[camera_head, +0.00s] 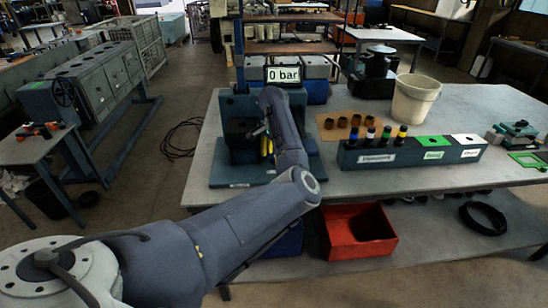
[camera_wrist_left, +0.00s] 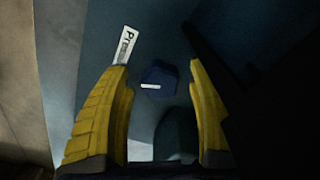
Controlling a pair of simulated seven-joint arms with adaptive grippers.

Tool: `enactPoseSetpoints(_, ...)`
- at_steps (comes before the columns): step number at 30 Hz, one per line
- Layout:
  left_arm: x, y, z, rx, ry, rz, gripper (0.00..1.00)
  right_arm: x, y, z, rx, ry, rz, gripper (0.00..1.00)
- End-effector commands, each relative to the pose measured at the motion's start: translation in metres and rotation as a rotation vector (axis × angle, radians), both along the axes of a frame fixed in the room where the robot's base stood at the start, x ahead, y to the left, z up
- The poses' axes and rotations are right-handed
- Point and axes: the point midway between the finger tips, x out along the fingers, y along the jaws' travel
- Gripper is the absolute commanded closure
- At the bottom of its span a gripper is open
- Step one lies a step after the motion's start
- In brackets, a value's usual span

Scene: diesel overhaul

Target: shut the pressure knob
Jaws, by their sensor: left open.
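The pressure knob (camera_wrist_left: 160,78) is a small dark blue faceted knob with a white mark on its face, seen in the left wrist view. A white label (camera_wrist_left: 125,45) starting with "Pr" is beside it. My left gripper (camera_wrist_left: 157,68) is open, its yellow fingers on either side of the knob in the picture; I cannot tell whether they touch it. In the head view the left gripper (camera_head: 266,147) is at the blue test stand (camera_head: 236,108), partly covered by my arm, and the knob is hidden. The display (camera_head: 284,74) on top reads 0 bar. My right gripper is not in view.
On the bench right of the stand are a labelled rack (camera_head: 408,153) with several coloured-top injectors, a brown tray of cups (camera_head: 343,125) and a white bucket (camera_head: 414,98). A red bin (camera_head: 358,232) is on the lower shelf. The bench's right front is mostly clear.

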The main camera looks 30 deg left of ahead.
Motion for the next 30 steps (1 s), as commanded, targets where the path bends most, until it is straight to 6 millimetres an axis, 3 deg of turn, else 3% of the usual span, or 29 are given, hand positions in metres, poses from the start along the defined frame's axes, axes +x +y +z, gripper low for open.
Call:
enactPoseSetpoints(4,0.0000,0.0002,0.0002,0.000,0.000,0.000,0.40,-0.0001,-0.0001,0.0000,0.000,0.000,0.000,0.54)
enactPoseSetpoints(19,-0.0001,0.0003,0.0004,0.000,0.000,0.000,0.98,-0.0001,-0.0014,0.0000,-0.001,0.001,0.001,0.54)
enactPoseSetpoints(30,-0.0002,0.0006,0.0004,0.001,0.001,-0.114,1.00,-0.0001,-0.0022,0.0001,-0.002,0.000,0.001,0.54)
